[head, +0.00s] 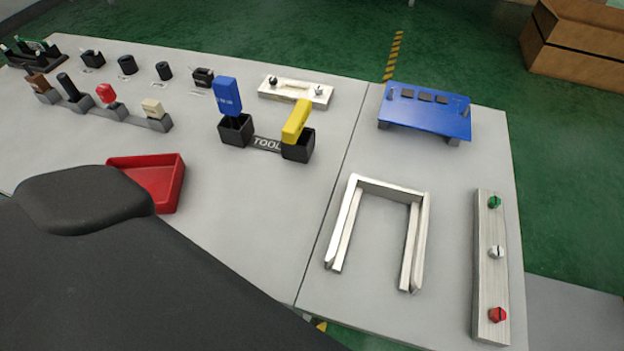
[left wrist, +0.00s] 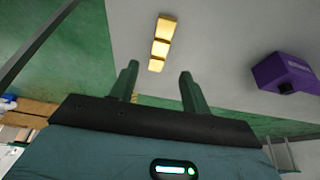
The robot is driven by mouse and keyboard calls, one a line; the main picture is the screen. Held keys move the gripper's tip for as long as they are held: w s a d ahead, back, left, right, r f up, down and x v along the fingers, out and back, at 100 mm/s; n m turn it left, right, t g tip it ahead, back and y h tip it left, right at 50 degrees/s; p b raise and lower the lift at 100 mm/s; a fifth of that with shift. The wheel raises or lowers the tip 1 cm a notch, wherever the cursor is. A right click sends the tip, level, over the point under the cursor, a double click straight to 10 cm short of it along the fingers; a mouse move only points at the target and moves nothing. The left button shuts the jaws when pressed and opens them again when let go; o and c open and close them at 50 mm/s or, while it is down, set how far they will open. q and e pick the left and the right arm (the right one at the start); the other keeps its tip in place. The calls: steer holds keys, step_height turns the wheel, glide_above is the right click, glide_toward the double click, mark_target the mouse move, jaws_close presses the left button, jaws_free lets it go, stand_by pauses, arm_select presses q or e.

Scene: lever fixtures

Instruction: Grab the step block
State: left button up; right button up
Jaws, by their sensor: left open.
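A pale yellow piece in three stepped sections, which looks like the step block (left wrist: 160,42), shows near the top middle of the left wrist view on a grey surface. My left gripper (left wrist: 157,82) is open, with its two dark green fingers apart and nothing between them. The block appears beyond the fingertips, in line with the gap and not touching them. How far off it is, I cannot tell. I cannot make out the block in the head view, where a large dark shape covers the lower left. My right gripper is in neither view.
A purple box (left wrist: 284,72) stands right of the block in the left wrist view. In the head view, the table holds a red tray (head: 160,180), blue and yellow levers (head: 228,95), a blue stand (head: 425,112), a metal frame (head: 392,190) and a button strip (head: 490,270).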

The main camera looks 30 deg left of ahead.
arm_select(q)
steer(key=shift+w+f, duration=0.15)
steer(key=shift+f, duration=0.2)
steer(key=shift+w+f, duration=0.1)
steer(key=shift+f, duration=0.05)
steer(key=shift+w+b+x, duration=0.25)
steer(key=shift+b+x, duration=1.05)
steer(key=shift+x, duration=1.1)
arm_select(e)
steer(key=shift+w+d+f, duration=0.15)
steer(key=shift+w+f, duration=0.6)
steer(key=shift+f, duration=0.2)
arm_select(q)
jaws_close()
